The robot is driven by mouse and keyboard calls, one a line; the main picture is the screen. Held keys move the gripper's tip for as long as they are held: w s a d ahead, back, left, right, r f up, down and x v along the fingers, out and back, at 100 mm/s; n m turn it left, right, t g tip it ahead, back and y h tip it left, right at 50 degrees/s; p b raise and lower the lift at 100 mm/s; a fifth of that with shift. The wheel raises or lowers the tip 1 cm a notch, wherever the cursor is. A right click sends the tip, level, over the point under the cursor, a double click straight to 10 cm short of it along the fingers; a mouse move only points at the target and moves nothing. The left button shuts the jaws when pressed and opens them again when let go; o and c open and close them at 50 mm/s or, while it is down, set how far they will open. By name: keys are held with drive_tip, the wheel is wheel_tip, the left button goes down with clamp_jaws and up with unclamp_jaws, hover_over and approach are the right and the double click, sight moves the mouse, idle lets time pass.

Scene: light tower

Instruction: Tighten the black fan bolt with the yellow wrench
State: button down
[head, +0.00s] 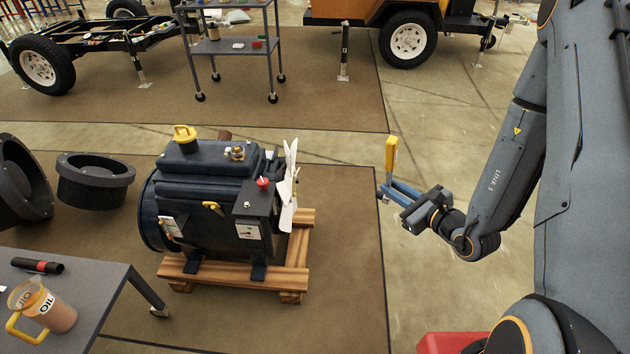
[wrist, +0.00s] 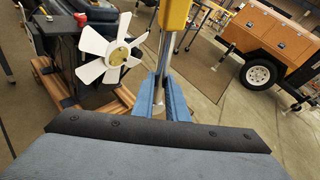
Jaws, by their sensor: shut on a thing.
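My gripper (head: 389,190) is shut on the yellow wrench (head: 391,155), which stands upright with its yellow handle on top. In the wrist view the wrench (wrist: 177,14) rises between the blue fingers (wrist: 159,98). The white fan (head: 288,186) is on the right end of the dark blue motor (head: 205,190), seen edge-on in the head view. The wrench is to the right of the fan and apart from it. In the wrist view the fan (wrist: 92,45) faces me, with a yellowish hub (wrist: 118,55). I cannot make out the black bolt.
The motor sits on a wooden pallet (head: 190,276). A grey table (head: 95,272) with an oil jug (head: 50,305) is at the front left. A shelf cart (head: 228,47) and an orange trailer (wrist: 270,42) stand farther back. Floor between fan and gripper is clear.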

drive_tip(key=w+a+f+n+g+y+b, duration=0.2)
drive_tip(key=w+a+f+n+b, duration=0.1)
drive_tip(key=w+a+f+b, duration=0.4)
drive_tip(key=w+a+f+n+g+y+b, duration=0.3)
drive_tip(key=w+a+f+b, duration=0.4)
drive_tip(key=w+a+b, duration=0.3)
drive_tip(key=w+b, duration=0.3)
drive_tip(key=b, duration=0.1)
drive_tip(key=shift+w+a+f+b, duration=0.25)
drive_tip(key=shift+w+a+b, duration=0.05)
drive_tip(key=shift+b, duration=0.05)
drive_tip(key=a, duration=0.4)
drive_tip(key=shift+a, duration=0.3)
drive_tip(key=shift+p, duration=0.45)
idle(0.3)
drive_tip(key=shift+a, duration=0.9)
idle(0.4)
